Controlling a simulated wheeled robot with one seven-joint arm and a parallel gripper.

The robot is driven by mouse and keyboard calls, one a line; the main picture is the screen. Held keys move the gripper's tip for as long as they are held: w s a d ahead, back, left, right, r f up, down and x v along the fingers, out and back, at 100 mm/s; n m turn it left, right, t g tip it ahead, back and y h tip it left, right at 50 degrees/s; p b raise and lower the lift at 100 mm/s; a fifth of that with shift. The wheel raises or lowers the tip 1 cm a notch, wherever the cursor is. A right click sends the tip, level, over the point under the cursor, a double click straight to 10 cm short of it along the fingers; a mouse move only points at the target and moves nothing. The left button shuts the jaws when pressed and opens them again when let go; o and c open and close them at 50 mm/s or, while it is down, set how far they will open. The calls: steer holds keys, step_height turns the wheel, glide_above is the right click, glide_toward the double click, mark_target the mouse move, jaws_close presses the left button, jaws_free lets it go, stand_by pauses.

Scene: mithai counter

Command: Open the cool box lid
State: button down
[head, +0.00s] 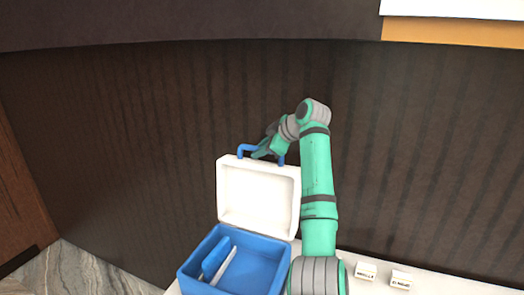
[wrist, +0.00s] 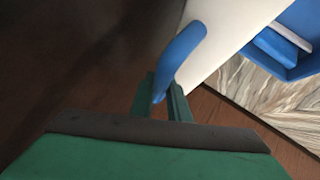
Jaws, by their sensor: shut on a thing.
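The cool box (head: 262,262) is blue and stands at the lower middle of the head view. Its white lid (head: 258,195) stands raised, roughly upright, at the back of the box, with its inner side showing. A blue handle (head: 246,149) sits on the lid's top edge. My gripper (head: 262,153) is at this handle, shut on it. In the wrist view the blue handle (wrist: 181,55) runs down between the green fingers of my gripper (wrist: 160,98). The lid (wrist: 228,32) and part of the box's blue inside (wrist: 300,50) also show there.
Inside the box are a blue piece (head: 215,257) and a white strip (head: 225,268). Two small white labels (head: 366,271) (head: 401,279) stand on the white counter (head: 435,287) at right. A dark panelled wall (head: 130,130) rises close behind the lid.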

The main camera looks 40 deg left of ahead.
steer(key=shift+s+a, duration=0.1)
steer(key=shift+a, duration=0.05)
steer(key=c, duration=1.7)
jaws_free()
steer(key=shift+a, duration=0.1)
steer(key=shift+d+r, duration=0.15)
steer(key=shift+d, duration=0.2)
steer(key=v, duration=1)
steer(key=shift+s+a+r, duration=0.1)
steer(key=shift+r, duration=0.1)
